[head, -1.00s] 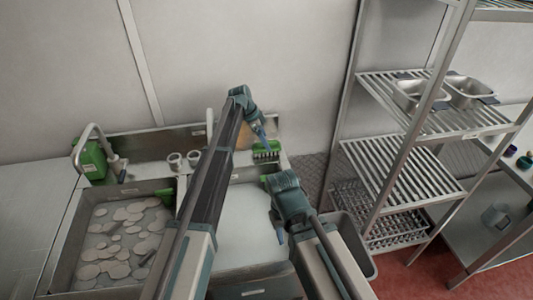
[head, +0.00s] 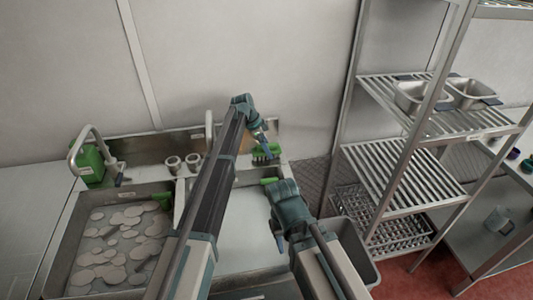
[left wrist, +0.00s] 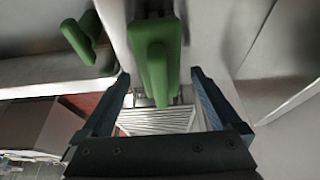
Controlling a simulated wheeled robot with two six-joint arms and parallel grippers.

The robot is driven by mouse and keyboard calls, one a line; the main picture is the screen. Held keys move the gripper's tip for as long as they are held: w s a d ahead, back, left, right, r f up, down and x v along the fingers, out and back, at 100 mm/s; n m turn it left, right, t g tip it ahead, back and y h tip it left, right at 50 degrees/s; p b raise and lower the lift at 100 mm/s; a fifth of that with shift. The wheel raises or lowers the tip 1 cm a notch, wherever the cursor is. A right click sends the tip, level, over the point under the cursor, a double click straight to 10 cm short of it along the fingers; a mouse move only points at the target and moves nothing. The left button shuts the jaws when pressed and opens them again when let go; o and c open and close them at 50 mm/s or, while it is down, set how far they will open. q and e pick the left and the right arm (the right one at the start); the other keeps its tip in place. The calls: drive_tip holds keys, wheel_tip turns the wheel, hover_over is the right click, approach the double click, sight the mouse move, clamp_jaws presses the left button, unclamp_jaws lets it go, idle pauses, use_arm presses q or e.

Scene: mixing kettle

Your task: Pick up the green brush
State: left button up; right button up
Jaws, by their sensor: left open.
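The green brush (head: 272,149) stands on the back ledge of the sink, dark bristles down. My left gripper (head: 264,152) is at the brush in the head view and partly covers it. In the left wrist view the green brush (left wrist: 157,60) lies between the two open fingers, with a gap on each side. The left gripper (left wrist: 157,100) is open and holds nothing. My right gripper (head: 281,243) hangs lower, over the right basin; whether its jaws are open is too small to tell.
Another green-handled item (head: 270,181) lies near the right basin, close to my right gripper. The left basin holds several pale discs (head: 125,218). A metal rack (head: 400,180) stands right.

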sight(270, 145)
use_arm(q)
drive_tip(key=c, duration=1.5)
drive_tip(key=shift+r, duration=0.1)
wheel_tip(270, 145, up, 2)
drive_tip(key=shift+p, duration=1.15)
drive_tip(key=shift+s+r+p, duration=0.15)
drive_tip(key=shift+r+p, duration=0.45)
drive_tip(key=shift+s+r+p, duration=0.15)
drive_tip(key=shift+r+p, duration=0.4)
drive_tip(key=s, duration=0.5)
drive_tip(key=s+a, duration=0.1)
drive_tip(key=s, duration=0.4)
drive_tip(key=s+a+r+p, duration=0.1)
drive_tip(key=s, duration=0.4)
drive_tip(key=shift+s+a, duration=0.1)
drive_tip(key=shift+s, duration=0.05)
